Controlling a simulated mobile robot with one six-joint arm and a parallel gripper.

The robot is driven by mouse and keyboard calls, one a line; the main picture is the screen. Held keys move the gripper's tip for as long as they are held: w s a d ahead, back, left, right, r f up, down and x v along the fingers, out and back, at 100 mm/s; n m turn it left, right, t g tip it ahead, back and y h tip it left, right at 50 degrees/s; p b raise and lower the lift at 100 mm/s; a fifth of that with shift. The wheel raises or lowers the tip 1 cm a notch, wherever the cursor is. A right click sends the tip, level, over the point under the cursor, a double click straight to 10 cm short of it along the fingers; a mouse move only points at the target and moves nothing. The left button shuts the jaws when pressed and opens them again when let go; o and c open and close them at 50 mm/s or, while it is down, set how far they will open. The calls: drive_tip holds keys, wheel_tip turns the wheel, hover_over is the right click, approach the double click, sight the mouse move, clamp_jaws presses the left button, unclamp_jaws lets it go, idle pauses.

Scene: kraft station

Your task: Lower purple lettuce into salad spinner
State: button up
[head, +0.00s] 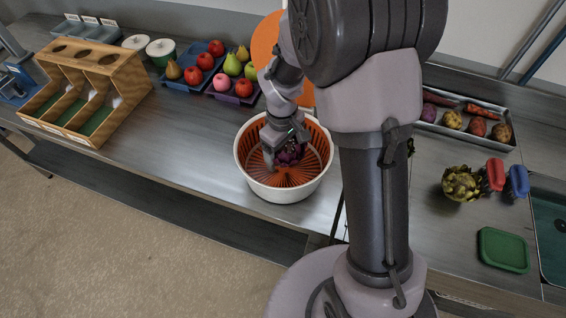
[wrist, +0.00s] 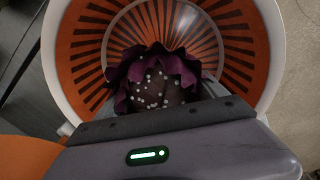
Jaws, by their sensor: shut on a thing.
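The salad spinner (head: 243,172) is a white bowl with a slotted orange basket inside, standing on the metal counter. It fills most of the wrist view (wrist: 240,45). The purple lettuce (head: 290,153) is inside the bowl's opening, partly hidden by my gripper in the head view. In the wrist view the lettuce (wrist: 155,75) shows dark ruffled leaves with pale drops on it. My gripper (head: 279,158) reaches down into the bowl and is shut on the lettuce. I cannot tell whether the lettuce touches the basket floor.
An orange disc (head: 264,38) stands behind my arm. Fruit trays (head: 207,82) and a wooden divided box (head: 122,75) are to the left. Counter left of the bowl is clear.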

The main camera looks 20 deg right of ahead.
sight(283, 169)
drive_tip(key=shift+f+b, duration=1.95)
drive_tip(key=shift+f, duration=0.6)
idle(0.8)
drive_tip(key=o, duration=1.4)
drive_tip(key=r+p, duration=0.2)
drive_tip(key=r, duration=0.4)
drive_tip(key=r+p, duration=0.2)
drive_tip(key=r, duration=0.3)
drive_tip(key=r+p, duration=0.2)
drive_tip(key=r, duration=0.4)
drive_tip(key=shift+s+a+r, duration=0.25)
drive_tip(key=shift+r, duration=0.05)
drive_tip(key=s+a+r+m+t+y+b, duration=0.2)
drive_tip(key=s+m+t+b, duration=0.3)
drive_tip(key=s, duration=1.3)
drive_tip(key=a+r+m+b, duration=0.1)
drive_tip(key=m+b, duration=0.3)
drive_tip(key=m, duration=0.1)
drive_tip(key=shift+s+a+m+t, duration=0.2)
drive_tip(key=shift+s+m+t, duration=0.1)
drive_tip(key=shift+m, duration=0.1)
